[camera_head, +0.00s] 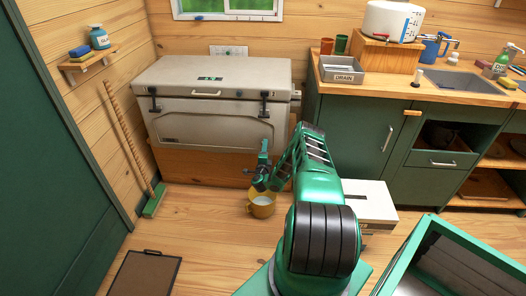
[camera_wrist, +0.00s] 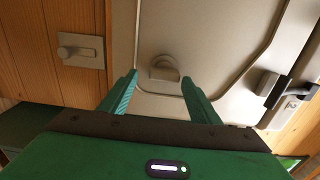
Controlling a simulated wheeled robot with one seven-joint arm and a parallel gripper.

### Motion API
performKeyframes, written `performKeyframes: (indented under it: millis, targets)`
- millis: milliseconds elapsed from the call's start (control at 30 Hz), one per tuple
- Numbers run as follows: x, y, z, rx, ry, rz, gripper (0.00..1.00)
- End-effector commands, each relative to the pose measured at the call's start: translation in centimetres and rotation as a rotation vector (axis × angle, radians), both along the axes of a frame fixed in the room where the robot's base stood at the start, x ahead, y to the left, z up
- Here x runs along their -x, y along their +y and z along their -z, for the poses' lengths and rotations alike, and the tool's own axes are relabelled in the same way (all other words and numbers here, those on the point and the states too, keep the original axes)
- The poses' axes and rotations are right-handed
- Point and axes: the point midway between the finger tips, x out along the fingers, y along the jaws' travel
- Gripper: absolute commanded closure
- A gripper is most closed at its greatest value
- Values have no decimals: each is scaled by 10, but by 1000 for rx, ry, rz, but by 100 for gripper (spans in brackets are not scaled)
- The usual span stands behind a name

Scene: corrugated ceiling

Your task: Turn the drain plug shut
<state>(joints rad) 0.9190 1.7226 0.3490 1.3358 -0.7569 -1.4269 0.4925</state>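The drain plug (camera_wrist: 164,68) is a small grey-beige knob on the pale face of the cooler (camera_wrist: 215,50). In the wrist view it lies ahead of my gripper (camera_wrist: 159,79), roughly between the two green fingertips. The fingers are spread apart with a gap on each side of the plug, and nothing is held. Whether the tips reach the plug's depth cannot be told. In the head view the cooler (camera_head: 215,95) stands against the back wall, lid down. My gripper (camera_head: 262,172) is near its lower right front, and the plug cannot be made out there.
A yellow mug (camera_head: 261,206) with pale contents stands on the floor below my gripper. A dark latch (camera_wrist: 283,92) is at right in the wrist view; a grey plate with a knob (camera_wrist: 80,49) is on wood at left. A broom (camera_head: 130,150) leans at left.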

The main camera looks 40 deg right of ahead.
Motion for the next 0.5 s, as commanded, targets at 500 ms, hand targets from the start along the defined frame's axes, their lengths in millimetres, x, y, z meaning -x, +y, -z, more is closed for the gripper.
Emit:
performKeyframes:
  millis: [500]
  targets:
    - [13, 24, -3, 0, -1, -8, 44]
